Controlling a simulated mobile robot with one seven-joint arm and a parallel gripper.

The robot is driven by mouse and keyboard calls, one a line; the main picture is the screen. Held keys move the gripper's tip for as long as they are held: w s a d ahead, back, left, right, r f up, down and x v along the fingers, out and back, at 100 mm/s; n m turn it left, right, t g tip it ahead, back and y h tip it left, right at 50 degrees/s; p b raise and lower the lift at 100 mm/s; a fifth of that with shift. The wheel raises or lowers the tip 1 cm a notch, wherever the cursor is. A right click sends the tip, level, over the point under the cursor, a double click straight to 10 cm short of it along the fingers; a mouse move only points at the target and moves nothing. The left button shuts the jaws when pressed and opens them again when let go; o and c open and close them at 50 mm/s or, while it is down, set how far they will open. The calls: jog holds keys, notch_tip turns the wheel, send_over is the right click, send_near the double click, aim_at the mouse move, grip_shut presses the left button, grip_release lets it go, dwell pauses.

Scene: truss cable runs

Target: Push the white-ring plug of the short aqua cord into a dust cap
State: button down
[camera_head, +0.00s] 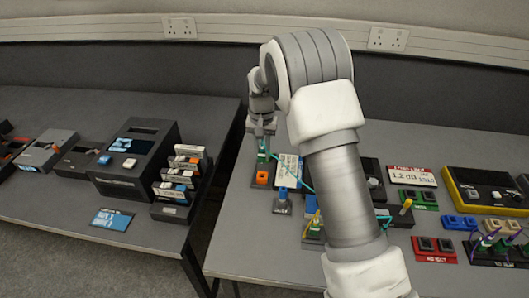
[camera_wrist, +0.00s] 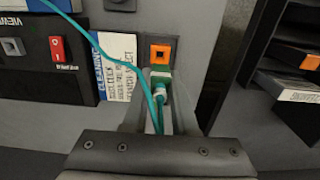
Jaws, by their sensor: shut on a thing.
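My gripper (camera_head: 262,138) is shut on a green plug (camera_head: 263,157) and points down over the left part of the right-hand table. In the wrist view, the green plug (camera_wrist: 160,76) sits between the fingers (camera_wrist: 160,82), with a pale band behind it. The aqua cord (camera_wrist: 109,58) loops away to the left. An orange dust cap (camera_head: 262,178) stands on a dark square base below the plug. In the wrist view the orange cap (camera_wrist: 160,54), with a dark square opening, is just ahead of the plug. I cannot tell whether they touch.
A white printed card (camera_head: 288,170) lies right of the cap. A blue-topped post (camera_head: 283,200) and a yellow-topped piece (camera_head: 312,225) stand nearer. A red switch (camera_wrist: 58,49) shows on a black device. A gap separates the left table (camera_head: 75,220), with its cassette stack (camera_head: 180,180).

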jog(key=shift+f+b, duration=1.55)
jog(key=shift+f, duration=1.05)
jog(key=shift+f, duration=0.85)
dwell(0.5)
jog(key=c, duration=0.6)
grip_release()
jog(key=shift+r+p, duration=1.4)
jog(key=shift+r, duration=1.15)
jog(key=shift+r+p, duration=1.3)
jog(key=shift+r, duration=0.7)
